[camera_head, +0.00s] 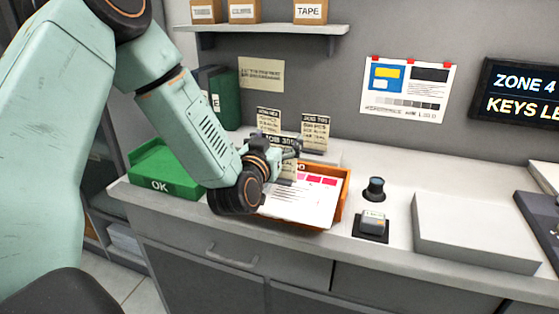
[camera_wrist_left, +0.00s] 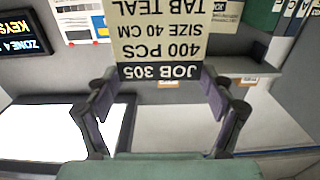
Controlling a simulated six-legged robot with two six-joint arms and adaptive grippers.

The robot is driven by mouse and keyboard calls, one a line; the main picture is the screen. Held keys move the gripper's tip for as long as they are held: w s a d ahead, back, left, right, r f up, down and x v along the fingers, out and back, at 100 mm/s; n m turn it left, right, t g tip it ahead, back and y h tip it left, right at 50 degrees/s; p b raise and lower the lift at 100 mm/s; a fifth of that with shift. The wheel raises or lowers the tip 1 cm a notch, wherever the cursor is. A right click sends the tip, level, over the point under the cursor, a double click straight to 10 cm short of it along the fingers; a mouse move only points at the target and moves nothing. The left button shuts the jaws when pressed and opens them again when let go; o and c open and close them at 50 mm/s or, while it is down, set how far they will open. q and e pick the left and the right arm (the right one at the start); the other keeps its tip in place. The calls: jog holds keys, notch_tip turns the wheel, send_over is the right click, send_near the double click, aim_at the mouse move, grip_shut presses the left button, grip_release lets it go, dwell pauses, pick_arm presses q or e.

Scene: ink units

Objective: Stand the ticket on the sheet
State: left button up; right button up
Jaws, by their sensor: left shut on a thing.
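The ticket, marked JOB 305 on a dark band (camera_head: 281,140), is in my left gripper (camera_head: 287,150) above the orange tray. The left wrist view shows the ticket (camera_wrist_left: 178,40) upside down, its banded end between the fingertips (camera_wrist_left: 160,78). The gripper is shut on it. The white sheet (camera_head: 300,206), with pink and red blocks along its far edge, lies in the tray (camera_head: 345,190) below the gripper. My left wrist hides the sheet's left part. I cannot tell whether the ticket's lower end touches the sheet. My right gripper is not in view.
Two other tickets (camera_head: 268,118) (camera_head: 316,132) stand behind the tray. A green OK tray (camera_head: 165,175) is at left. A dark knob (camera_head: 375,188), a small device on a black pad (camera_head: 372,226) and a pale box (camera_head: 470,235) are at right.

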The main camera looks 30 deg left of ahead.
aim_at(278, 180)
pick_arm(q)
jog(key=f, duration=0.3)
jog(key=shift+s+a+f+b, duration=0.2)
jog(key=shift+f+b, duration=0.1)
jog(key=shift+w+f, duration=0.1)
jog(key=shift+f, duration=0.05)
jog(key=shift+w+d, duration=0.1)
jog(key=shift+d, duration=0.15)
jog(key=shift+s+a+f, duration=0.15)
jog(key=shift+s, duration=0.1)
jog(key=o, duration=1.1)
jog(key=shift+o, duration=1.4)
jog(key=shift+w, duration=0.25)
jog(key=shift+s, duration=0.2)
